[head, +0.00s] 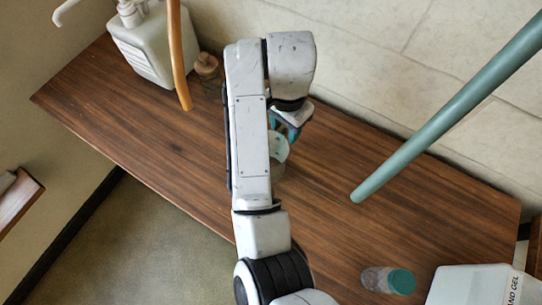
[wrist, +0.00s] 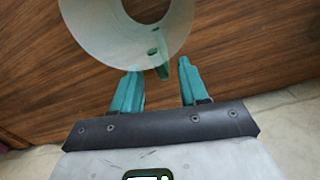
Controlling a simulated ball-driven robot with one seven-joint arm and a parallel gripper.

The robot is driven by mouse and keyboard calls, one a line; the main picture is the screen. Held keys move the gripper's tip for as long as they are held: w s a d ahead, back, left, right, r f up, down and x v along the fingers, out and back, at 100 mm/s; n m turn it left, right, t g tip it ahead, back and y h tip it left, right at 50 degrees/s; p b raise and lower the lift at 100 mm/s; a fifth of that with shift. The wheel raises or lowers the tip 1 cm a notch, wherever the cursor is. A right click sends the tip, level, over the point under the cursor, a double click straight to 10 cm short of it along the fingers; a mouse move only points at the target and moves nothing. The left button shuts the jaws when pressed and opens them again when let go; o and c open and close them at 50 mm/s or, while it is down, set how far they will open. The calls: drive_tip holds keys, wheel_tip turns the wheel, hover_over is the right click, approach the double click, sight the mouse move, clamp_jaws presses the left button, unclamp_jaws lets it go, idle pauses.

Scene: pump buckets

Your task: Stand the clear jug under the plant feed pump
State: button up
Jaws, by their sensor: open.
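The clear jug (head: 280,158) stands on the wooden counter, partly hidden behind my arm in the head view. In the wrist view the jug (wrist: 180,22) is seen from above, its mouth a pale ring, with a greenish handle (wrist: 158,52) on the side towards my gripper. My gripper (wrist: 160,66) is open, its two teal fingers apart; the handle shows between and just beyond the tips. Contact cannot be told. In the head view my gripper (head: 288,122) is mostly hidden. A white pump container (head: 146,48) stands at the upper left; no label is readable there.
A white container lettered "AND GEL" (head: 475,285) stands at the lower right beside a clear bottle with a teal cap (head: 400,281). A small brownish jar (head: 207,66) stands near the wall. An orange tube (head: 178,60) and a teal tube (head: 440,120) cross the view. Counter (head: 130,115) left of my arm is clear.

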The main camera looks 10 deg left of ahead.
sight(285, 135)
drive_tip(key=shift+w+f, duration=0.15)
drive_tip(key=shift+f, duration=1)
drive_tip(key=shift+w+f, duration=0.15)
drive_tip(key=shift+f, duration=1)
drive_tip(key=shift+c, duration=0.4)
clamp_jaws()
